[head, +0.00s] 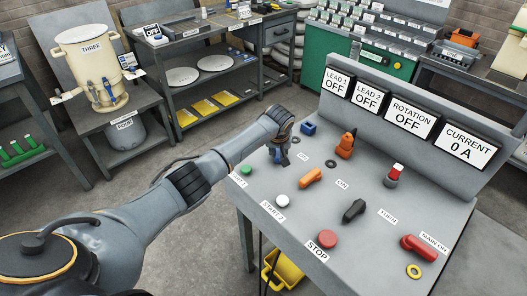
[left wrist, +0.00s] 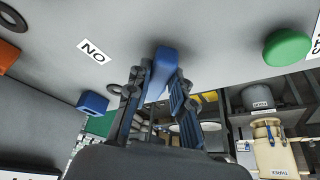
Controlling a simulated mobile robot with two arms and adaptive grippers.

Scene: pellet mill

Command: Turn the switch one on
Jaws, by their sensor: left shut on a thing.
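A blue switch handle (left wrist: 163,68) stands on the grey control panel (left wrist: 215,30), beside a white "ON" label (left wrist: 94,51). My left gripper (left wrist: 160,95) is shut on this handle, with one finger on either side of it. In the head view the left gripper (head: 281,158) reaches down onto the far left part of the panel (head: 268,190) and hides most of the handle. Other rotary switches on the panel are an orange one (head: 311,178), a black one (head: 354,210) and a red one (head: 418,247) by "MAIN ON". My right gripper is not in view.
A small blue block (head: 308,128) and an orange device (head: 346,144) stand near the held handle. Green (head: 246,171), white (head: 282,201) and red (head: 327,239) buttons line the front. Displays read "LEAD 1 OFF" (head: 337,84), "LEAD 2 OFF", "ROTATION OFF" and "CURRENT 0 A".

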